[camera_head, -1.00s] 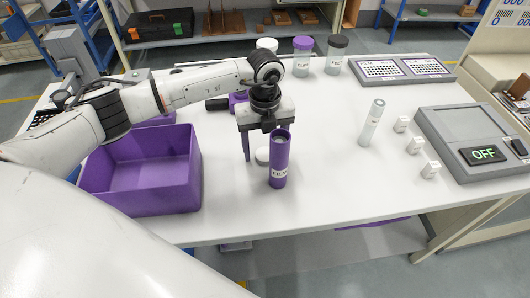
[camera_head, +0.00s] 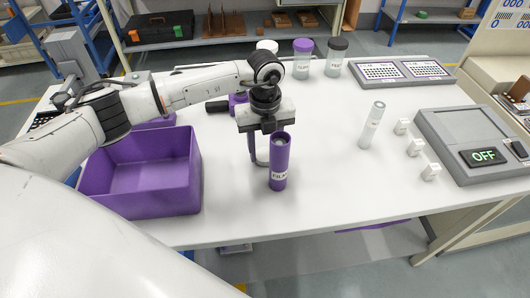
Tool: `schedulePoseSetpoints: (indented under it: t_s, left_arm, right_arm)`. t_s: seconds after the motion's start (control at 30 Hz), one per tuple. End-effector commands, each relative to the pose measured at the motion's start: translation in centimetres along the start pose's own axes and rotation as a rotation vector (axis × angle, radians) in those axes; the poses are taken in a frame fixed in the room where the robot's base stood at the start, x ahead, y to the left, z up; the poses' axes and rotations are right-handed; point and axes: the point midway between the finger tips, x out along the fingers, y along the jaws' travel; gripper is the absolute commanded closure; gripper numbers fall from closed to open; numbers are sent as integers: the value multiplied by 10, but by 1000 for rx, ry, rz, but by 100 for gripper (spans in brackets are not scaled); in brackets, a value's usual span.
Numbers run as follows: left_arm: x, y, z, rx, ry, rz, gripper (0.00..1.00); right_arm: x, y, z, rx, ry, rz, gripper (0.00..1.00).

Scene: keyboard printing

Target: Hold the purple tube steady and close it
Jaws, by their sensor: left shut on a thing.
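The purple tube (camera_head: 279,165) stands upright on the white table in the middle of the head view, its top open and a white label on its front. My left gripper (camera_head: 264,157) points straight down just behind it. One finger shows left of the tube; the other is hidden behind it. The fingers are shut on a small white round cap (camera_head: 262,161) low at the table, mostly hidden by the finger and the tube. My right gripper is not in view.
A purple bin (camera_head: 190,180) stands left of the tube. Lidded jars (camera_head: 303,60) stand at the back. The front table strip is clear.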

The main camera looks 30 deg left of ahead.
Motion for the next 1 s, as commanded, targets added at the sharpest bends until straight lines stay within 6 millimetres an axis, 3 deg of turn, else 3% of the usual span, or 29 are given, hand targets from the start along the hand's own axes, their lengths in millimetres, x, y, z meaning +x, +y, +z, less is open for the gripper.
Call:
schedulePoseSetpoints:
  t_s: [0.43,0.6,1.0]
  left_arm:
    - [-81,-1,1,1,-3,-5,83]
    - [-92,0,0,0,-1,-3,83]
    - [-93,0,0,12,-1,-2,83]
  right_arm:
    - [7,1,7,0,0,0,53]
    - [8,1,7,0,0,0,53]
    - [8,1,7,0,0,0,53]
